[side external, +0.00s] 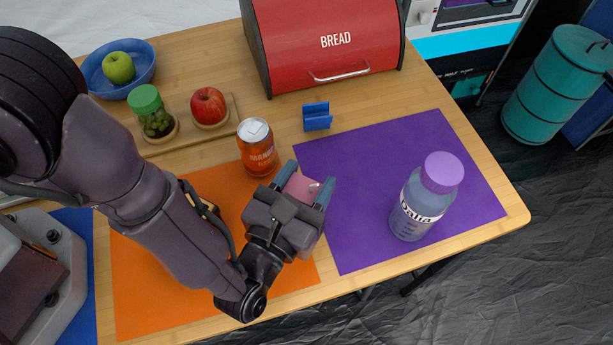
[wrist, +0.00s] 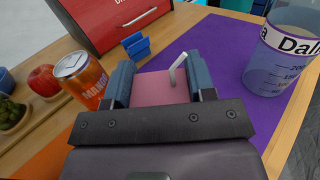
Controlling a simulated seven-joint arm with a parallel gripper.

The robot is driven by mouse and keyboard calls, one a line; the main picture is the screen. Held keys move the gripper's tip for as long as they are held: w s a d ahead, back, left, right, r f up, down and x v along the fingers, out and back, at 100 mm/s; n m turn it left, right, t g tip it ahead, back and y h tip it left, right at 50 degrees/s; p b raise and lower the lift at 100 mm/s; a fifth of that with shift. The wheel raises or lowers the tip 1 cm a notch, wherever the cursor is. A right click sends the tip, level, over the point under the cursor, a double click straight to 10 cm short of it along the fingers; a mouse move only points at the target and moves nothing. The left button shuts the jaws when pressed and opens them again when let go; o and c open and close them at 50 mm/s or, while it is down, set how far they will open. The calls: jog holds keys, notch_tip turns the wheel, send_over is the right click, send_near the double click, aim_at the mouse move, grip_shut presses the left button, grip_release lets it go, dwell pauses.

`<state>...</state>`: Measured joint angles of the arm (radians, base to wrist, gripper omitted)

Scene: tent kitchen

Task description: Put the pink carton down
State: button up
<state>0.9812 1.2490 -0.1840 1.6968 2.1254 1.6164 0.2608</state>
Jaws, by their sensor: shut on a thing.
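The pink carton (side external: 301,187) is between the fingers of my gripper (side external: 306,184) in the side view. In the wrist view the pink carton (wrist: 160,89) shows its pink face and a pale bent straw, with a blue-grey finger of my gripper (wrist: 160,82) on each side. My gripper is shut on it. The carton is near the border of the orange mat (side external: 140,290) and the purple mat (side external: 345,150). Its lower part is hidden by my gripper, so I cannot tell whether it touches the table.
An orange mango can (side external: 257,155) stands close behind my gripper. A blue holder (side external: 317,118) sits before the red bread box (side external: 325,45). A bottle with a purple lid (side external: 420,205) stands on the purple mat's right part. The purple mat's middle is clear.

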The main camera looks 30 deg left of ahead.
jog(key=shift+f, duration=0.6)
jog(key=o, duration=1)
